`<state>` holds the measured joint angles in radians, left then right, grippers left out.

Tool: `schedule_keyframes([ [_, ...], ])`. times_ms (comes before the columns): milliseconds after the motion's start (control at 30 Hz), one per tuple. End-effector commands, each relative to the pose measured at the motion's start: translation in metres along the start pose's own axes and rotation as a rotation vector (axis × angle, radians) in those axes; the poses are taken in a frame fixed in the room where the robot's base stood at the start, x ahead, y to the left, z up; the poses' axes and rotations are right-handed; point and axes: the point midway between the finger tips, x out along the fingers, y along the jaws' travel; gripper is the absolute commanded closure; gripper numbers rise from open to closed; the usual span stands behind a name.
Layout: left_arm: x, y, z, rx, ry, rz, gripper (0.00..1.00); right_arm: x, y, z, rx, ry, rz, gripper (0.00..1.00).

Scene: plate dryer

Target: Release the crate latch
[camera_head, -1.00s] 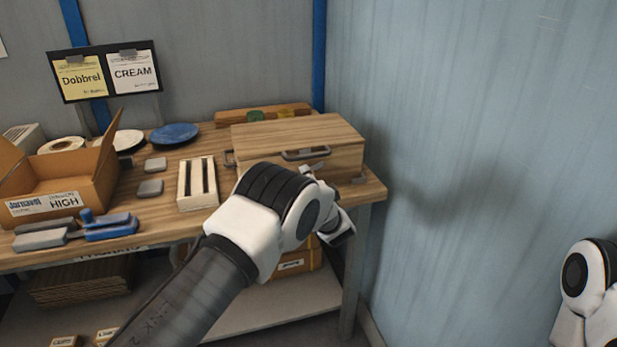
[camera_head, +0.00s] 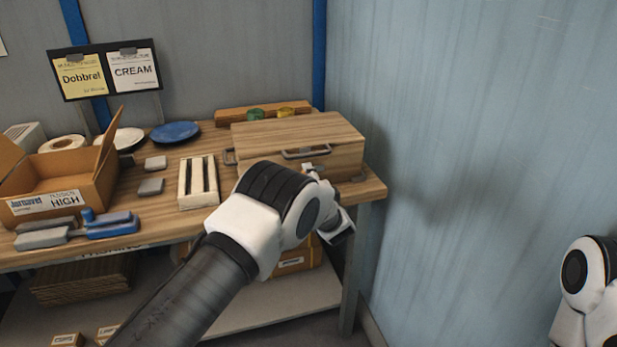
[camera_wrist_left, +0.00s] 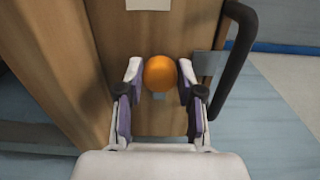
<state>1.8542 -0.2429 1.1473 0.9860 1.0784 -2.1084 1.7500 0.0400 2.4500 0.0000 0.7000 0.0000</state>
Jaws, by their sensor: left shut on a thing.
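The wooden crate (camera_head: 297,130) stands closed on the right end of the workbench, with a dark metal handle (camera_head: 306,152) on its front. In the left wrist view the crate's wooden face (camera_wrist_left: 62,45) shows, with the dark handle (camera_wrist_left: 236,62) to the right of the fingers. An orange ball knob (camera_wrist_left: 160,73) sits between the fingertips of my left gripper (camera_wrist_left: 158,82). The gripper is shut on this knob. In the head view my left gripper (camera_head: 312,170) is at the crate's front, mostly hidden behind my wrist, and the knob is hidden. My right gripper is out of view.
The workbench (camera_head: 160,225) holds an open cardboard box (camera_head: 50,205), a cream slotted rack (camera_head: 198,182), a blue plate (camera_head: 175,132) and blue-grey tools (camera_head: 112,227). A pale blue wall (camera_head: 480,130) stands to the right of the bench.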

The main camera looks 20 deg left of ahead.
Motion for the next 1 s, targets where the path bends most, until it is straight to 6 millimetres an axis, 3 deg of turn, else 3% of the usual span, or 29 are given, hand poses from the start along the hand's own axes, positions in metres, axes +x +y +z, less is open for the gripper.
schedule_keyframes([
  [67,0.000,0.001,0.000,0.001,0.001,0.001,0.98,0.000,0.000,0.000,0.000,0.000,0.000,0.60],
  [100,0.000,0.001,0.000,0.001,0.001,0.001,0.56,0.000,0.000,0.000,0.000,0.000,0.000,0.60],
  [167,0.000,0.001,0.000,0.001,0.001,0.002,0.38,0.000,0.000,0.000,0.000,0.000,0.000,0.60],
  [533,-0.007,0.000,-0.001,-0.001,0.002,0.001,0.38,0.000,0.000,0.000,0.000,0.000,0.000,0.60],
  [800,-0.058,0.001,-0.002,0.003,0.004,0.001,0.38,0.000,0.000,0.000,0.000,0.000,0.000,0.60],
  [1000,-0.076,0.001,-0.001,0.001,0.001,0.001,0.38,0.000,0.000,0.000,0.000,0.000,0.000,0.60],
])
